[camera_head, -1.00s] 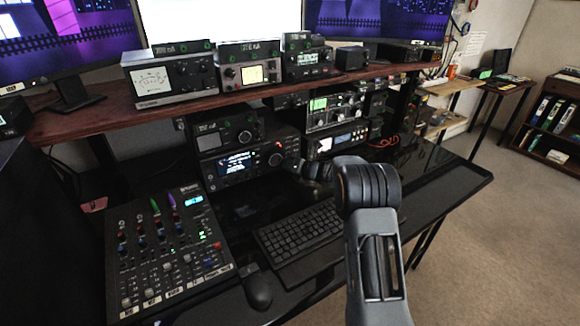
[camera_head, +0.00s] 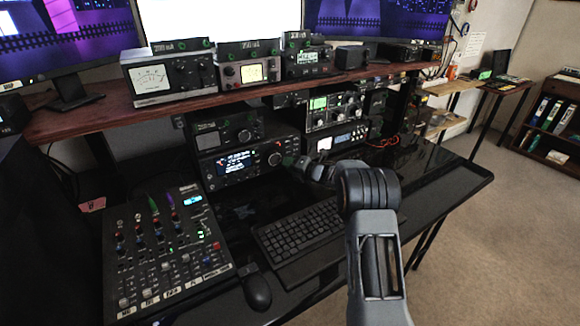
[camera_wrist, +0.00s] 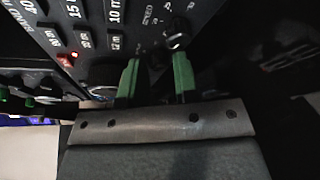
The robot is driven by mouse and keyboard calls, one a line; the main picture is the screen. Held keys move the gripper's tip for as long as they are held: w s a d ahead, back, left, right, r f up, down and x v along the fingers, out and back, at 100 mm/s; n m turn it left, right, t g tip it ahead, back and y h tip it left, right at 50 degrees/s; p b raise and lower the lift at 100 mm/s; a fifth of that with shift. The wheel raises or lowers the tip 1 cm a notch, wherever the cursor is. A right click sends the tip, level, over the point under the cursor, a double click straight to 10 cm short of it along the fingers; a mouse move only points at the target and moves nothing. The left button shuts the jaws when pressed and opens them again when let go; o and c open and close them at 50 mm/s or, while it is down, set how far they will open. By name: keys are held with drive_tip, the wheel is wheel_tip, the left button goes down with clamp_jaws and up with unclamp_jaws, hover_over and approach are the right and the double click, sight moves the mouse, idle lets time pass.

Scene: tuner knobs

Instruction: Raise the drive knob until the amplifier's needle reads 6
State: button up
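My gripper (camera_wrist: 157,62) shows in the wrist view as two green fingers standing apart, close to a dark radio panel with white lettering. A dark shape lies between the fingers; I cannot tell whether it is the drive knob, and I see no clear contact. In the head view my gripper (camera_head: 290,161) is small and dark, beside the right end of the radio with a lit blue display (camera_head: 236,162). On the shelf, a box with a white needle meter (camera_head: 150,76) and one with a yellow meter (camera_head: 251,73) stand side by side. I cannot tell which is the amplifier or read either needle.
A small knob (camera_wrist: 176,40) and a red light (camera_wrist: 74,54) are on the panel near the fingers. A keyboard (camera_head: 297,234), a mouse (camera_head: 257,292) and a mixer (camera_head: 165,250) lie on the desk. The wooden shelf (camera_head: 90,121) overhangs the radios.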

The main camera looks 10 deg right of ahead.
drive_tip(key=v, duration=1.4)
drive_tip(key=shift+f, duration=0.1)
drive_tip(key=shift+w, duration=0.1)
idle(1.4)
drive_tip(key=s+r+m+h+p, duration=0.3)
drive_tip(key=r+m+h+p, duration=0.25)
drive_tip(key=r+m, duration=0.3)
drive_tip(key=s+r+m+h+p, duration=0.35)
drive_tip(key=r+m+h, duration=0.25)
drive_tip(key=r+m, duration=0.25)
drive_tip(key=s+a+r+m+g+y+p, duration=0.1)
drive_tip(key=s+a+m+g+p, duration=0.2)
drive_tip(key=s+m, duration=0.4)
drive_tip(key=s+a+r+m+g+y+p, duration=0.1)
drive_tip(key=s+a+m+g+p, duration=0.3)
drive_tip(key=s, duration=1.3)
drive_tip(key=a+m+g, duration=0.2)
drive_tip(key=shift+s+a+r+m, duration=0.2)
drive_tip(key=shift+r+m, duration=0.05)
drive_tip(key=shift+m, duration=0.15)
